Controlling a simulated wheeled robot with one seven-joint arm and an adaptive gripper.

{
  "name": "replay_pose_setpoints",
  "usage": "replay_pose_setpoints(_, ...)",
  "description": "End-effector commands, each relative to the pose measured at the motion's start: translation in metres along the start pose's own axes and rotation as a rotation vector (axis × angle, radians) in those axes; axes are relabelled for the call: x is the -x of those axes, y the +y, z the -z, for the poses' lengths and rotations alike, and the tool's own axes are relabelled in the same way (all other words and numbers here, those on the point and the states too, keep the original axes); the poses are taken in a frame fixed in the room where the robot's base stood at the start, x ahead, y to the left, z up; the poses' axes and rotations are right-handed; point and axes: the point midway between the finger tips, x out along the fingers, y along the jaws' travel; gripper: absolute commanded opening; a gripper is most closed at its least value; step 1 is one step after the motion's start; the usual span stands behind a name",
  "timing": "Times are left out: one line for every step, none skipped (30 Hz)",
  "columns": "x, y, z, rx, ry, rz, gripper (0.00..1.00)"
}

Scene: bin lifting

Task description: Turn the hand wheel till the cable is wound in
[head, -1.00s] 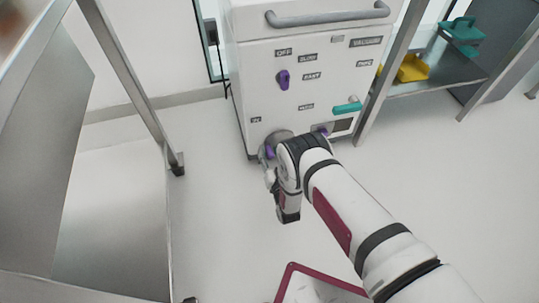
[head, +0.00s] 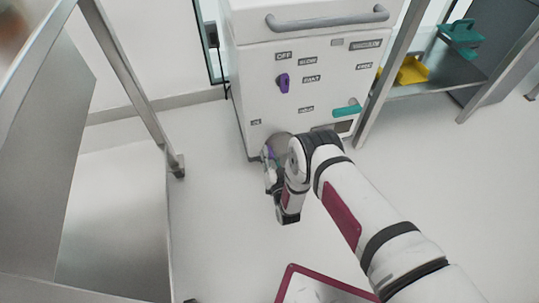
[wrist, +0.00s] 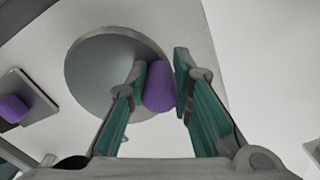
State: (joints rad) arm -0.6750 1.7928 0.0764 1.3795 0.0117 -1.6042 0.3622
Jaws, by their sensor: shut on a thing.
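The hand wheel is a round grey disc (wrist: 95,75) low on the front of a white machine cabinet; part of it (head: 281,143) shows in the head view beside my arm. A purple knob (wrist: 158,88) stands near the rim of the disc. My gripper (wrist: 162,78) is shut on this knob, with one grey-green finger on each side. In the head view my gripper (head: 269,165) is small and partly hidden by my wrist, low at the cabinet's front. No cable can be made out in either view.
The white cabinet (head: 258,80) has a grey bar handle, a purple dial (head: 283,82) and a teal lever (head: 347,110). Another purple knob (wrist: 14,108) shows at left in the wrist view. A metal table (head: 50,160) stands left; a shelf (head: 440,82) stands right.

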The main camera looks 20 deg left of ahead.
Motion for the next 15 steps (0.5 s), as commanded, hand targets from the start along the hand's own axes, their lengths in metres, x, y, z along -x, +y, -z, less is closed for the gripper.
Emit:
replay_pose_setpoints(0.001,0.0,0.003,-0.043,-0.001,-0.004,0.0)
replay_pose_setpoints(0.001,0.0,0.004,-0.069,0.0,-0.005,0.0)
replay_pose_setpoints(0.001,-0.001,0.006,-0.107,0.0,-0.004,0.0)
replay_pose_setpoints(0.001,-0.001,0.007,-0.135,0.0,-0.005,0.0)
replay_pose_setpoints(0.001,-0.001,0.009,-0.164,0.0,-0.005,0.0)
replay_pose_setpoints(0.001,-0.003,0.011,-0.203,0.0,-0.004,0.0)
replay_pose_setpoints(0.001,-0.003,0.012,-0.231,0.0,-0.005,0.0)
replay_pose_setpoints(0.001,-0.003,0.013,-0.26,0.0,-0.004,0.0)
replay_pose_setpoints(0.0,-0.004,0.015,-0.298,0.001,-0.005,0.0)
replay_pose_setpoints(0.0,-0.004,0.017,-0.326,0.001,-0.004,0.0)
replay_pose_setpoints(0.0,-0.004,0.018,-0.355,0.001,-0.004,0.0)
replay_pose_setpoints(0.001,-0.004,0.02,-0.393,0.0,-0.004,0.0)
replay_pose_setpoints(0.001,-0.004,0.022,-0.422,0.0,-0.005,0.0)
replay_pose_setpoints(0.001,-0.004,0.023,-0.45,0.0,-0.004,0.0)
replay_pose_setpoints(0.0,-0.004,0.025,-0.488,0.001,-0.004,0.0)
